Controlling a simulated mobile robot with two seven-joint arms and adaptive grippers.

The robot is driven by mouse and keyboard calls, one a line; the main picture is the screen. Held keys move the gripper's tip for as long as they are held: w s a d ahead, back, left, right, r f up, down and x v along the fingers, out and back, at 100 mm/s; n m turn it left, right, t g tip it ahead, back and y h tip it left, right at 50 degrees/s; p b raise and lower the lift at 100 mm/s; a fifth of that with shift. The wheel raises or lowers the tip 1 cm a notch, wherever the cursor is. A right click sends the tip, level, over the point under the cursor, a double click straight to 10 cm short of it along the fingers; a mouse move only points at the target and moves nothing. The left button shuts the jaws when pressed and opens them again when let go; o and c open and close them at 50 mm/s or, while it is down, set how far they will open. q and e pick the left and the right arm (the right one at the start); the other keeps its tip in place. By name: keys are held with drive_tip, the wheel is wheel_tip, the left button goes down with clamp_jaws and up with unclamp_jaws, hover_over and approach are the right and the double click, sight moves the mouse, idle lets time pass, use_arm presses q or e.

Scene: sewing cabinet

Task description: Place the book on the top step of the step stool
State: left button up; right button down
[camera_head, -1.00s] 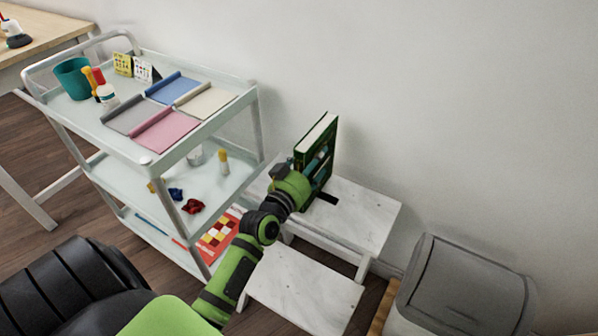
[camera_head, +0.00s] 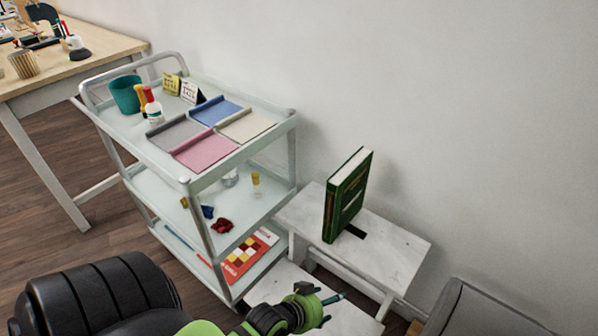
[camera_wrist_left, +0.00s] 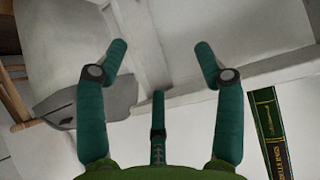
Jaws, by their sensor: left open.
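The green book (camera_head: 345,196) stands upright on the white top step (camera_head: 385,246) of the step stool, near its left end. A dark flat piece lies on the step at its base. The book's green spine (camera_wrist_left: 268,130) also shows at the right of the left wrist view. My left gripper (camera_head: 331,309) is below and in front of the book, over the lower step (camera_head: 350,322), apart from the book. In the left wrist view its fingers (camera_wrist_left: 160,65) are spread with nothing between them. My right gripper is not in view.
A white cart (camera_head: 190,184) with fabric pieces, bottles and a teal cup stands left of the stool. A grey bin (camera_head: 475,312) is at the lower right. A wooden table (camera_head: 75,72) is at the far left. The wall is close behind.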

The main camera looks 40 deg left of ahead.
use_arm(q)
drive_tip(key=s+d+f+g+y, duration=0.1)
drive_tip(key=s+d+f+g, duration=0.1)
drive_tip(key=s+f+g, duration=0.5)
drive_tip(key=s+f, duration=0.5)
drive_tip(key=s, duration=0.1)
drive_tip(key=shift+m, duration=0.4)
drive_tip(key=shift+s+d, duration=0.1)
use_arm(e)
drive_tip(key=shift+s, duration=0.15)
